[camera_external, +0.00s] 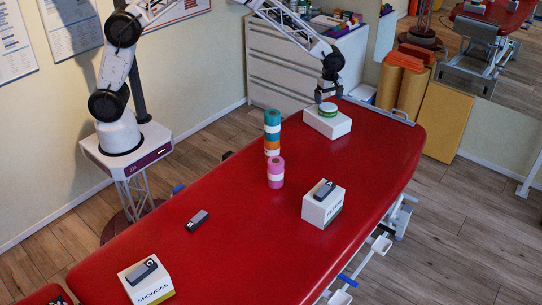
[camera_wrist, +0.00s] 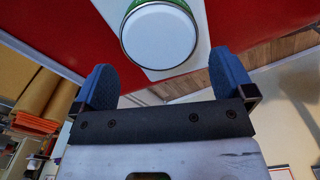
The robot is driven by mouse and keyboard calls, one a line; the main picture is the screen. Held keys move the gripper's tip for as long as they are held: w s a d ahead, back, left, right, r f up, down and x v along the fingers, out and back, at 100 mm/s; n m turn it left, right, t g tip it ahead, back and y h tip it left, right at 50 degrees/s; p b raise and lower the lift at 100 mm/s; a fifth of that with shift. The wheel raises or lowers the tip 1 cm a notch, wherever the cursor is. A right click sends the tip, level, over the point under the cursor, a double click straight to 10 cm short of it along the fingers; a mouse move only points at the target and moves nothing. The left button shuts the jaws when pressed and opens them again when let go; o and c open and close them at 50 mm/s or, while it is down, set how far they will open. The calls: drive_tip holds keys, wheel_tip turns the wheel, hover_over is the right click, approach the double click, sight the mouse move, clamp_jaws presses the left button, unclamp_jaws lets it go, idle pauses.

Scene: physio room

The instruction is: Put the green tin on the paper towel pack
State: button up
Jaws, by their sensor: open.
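The green tin (camera_external: 327,109), with a white lid, sits upright on top of a white block-shaped pack (camera_external: 340,128) at the far end of the red table. No label on this pack is readable; I take it for the paper towel pack. My gripper (camera_external: 328,94) is just above the tin. In the wrist view, the tin's white lid and green side (camera_wrist: 158,36) lie beyond my open fingers (camera_wrist: 162,85), with nothing between the fingertips. The white pack (camera_wrist: 203,45) shows behind the tin.
A stack of coloured tape rolls (camera_external: 272,132) and a pink-and-white roll stack (camera_external: 275,173) stand mid-table. A white box (camera_external: 318,210) bears a dark object, as does the sponges box (camera_external: 150,291). A small dark object (camera_external: 197,220) lies left. Bare red surface (camera_external: 235,190) surrounds them.

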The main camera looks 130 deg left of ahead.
sight(327, 106)
wheel_tip(327, 106, up, 7)
idle(0.4)
drive_tip(key=shift+f, duration=0.1)
idle(0.8)
drive_tip(key=d+r+m, duration=0.4)
drive_tip(key=d+r, duration=0.2)
drive_tip(key=d, duration=0.4)
drive_tip(key=d+r+m, duration=0.3)
drive_tip(key=d+r, duration=0.4)
drive_tip(key=d, duration=0.4)
drive_tip(key=s+d+r+m+t, duration=0.1)
drive_tip(key=s+d+r+m, duration=0.3)
drive_tip(key=d, duration=0.6)
drive_tip(key=s+d+r+m, duration=0.3)
drive_tip(key=d+r+m, duration=0.1)
drive_tip(key=d, duration=0.6)
drive_tip(key=s+d+r+m+t, duration=0.1)
drive_tip(key=s+d+r+m, duration=0.1)
drive_tip(key=s+d+m, duration=0.95)
drive_tip(key=s+d+f+m, duration=0.1)
drive_tip(key=s+d+m, duration=0.1)
drive_tip(key=s+d, duration=0.4)
drive_tip(key=s+d+f+m, duration=0.2)
drive_tip(key=s+d, duration=0.5)
drive_tip(key=s, duration=0.5)
drive_tip(key=shift+d+f+t, duration=0.15)
drive_tip(key=shift+d+t, duration=0.15)
